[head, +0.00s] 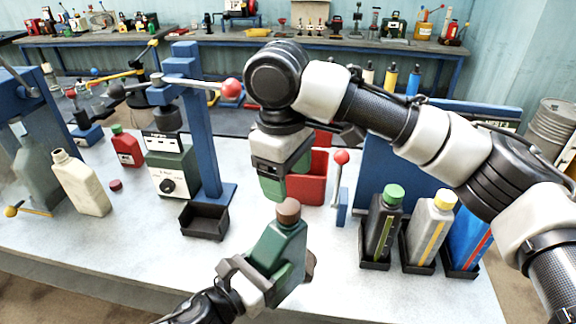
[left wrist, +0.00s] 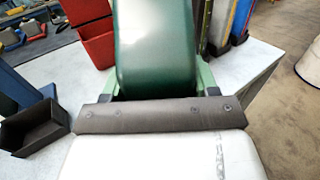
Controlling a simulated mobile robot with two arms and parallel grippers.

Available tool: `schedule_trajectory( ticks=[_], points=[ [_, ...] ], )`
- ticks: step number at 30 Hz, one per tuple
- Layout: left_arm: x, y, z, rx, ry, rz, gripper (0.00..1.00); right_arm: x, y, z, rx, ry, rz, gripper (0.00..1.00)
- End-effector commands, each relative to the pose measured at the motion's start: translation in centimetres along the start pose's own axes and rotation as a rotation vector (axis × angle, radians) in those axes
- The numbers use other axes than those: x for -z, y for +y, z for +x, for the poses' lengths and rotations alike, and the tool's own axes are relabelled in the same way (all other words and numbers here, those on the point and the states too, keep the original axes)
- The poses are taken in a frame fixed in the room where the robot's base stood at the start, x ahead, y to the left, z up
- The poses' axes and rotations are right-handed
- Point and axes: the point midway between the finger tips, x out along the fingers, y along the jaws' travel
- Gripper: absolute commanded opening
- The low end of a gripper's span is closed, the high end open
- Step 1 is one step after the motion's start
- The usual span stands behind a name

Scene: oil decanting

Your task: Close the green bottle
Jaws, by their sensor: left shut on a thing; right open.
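The green bottle (head: 278,245) is in my left gripper (head: 277,272), which is shut around its body and holds it tilted above the front of the table. A brown cap (head: 289,210) sits at the top of the bottle; whether it is fully tightened cannot be told. In the left wrist view the green bottle (left wrist: 157,45) stands between the green fingers (left wrist: 160,80), and its top is out of frame. My right gripper (head: 273,190) points down above and behind the brown cap, apart from it. It is open, and nothing shows between its fingers.
A red bin (head: 307,185) and a red-knobbed lever (head: 341,180) stand behind the bottle. A blue press frame (head: 205,130) and a black tray (head: 205,222) are left. A capped dark bottle (head: 383,222) stands at right. An open cream bottle (head: 80,182) and red cap (head: 115,185) are far left.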

Motion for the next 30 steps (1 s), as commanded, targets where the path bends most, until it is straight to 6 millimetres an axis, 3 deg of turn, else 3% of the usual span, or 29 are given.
schedule_trajectory(
  ticks=[21,30],
  points=[
    [-0.3,0.0,0.1,0.002,-0.007,0.002,0.0,-0.2,0.1,-1.1,-0.009,0.062,-1.594,0.68],
    [-0.3,0.0,0.1,0.002,-0.007,0.001,0.0,-0.2,0.1,-1.3,-0.024,0.074,-1.919,0.68]
  ],
)
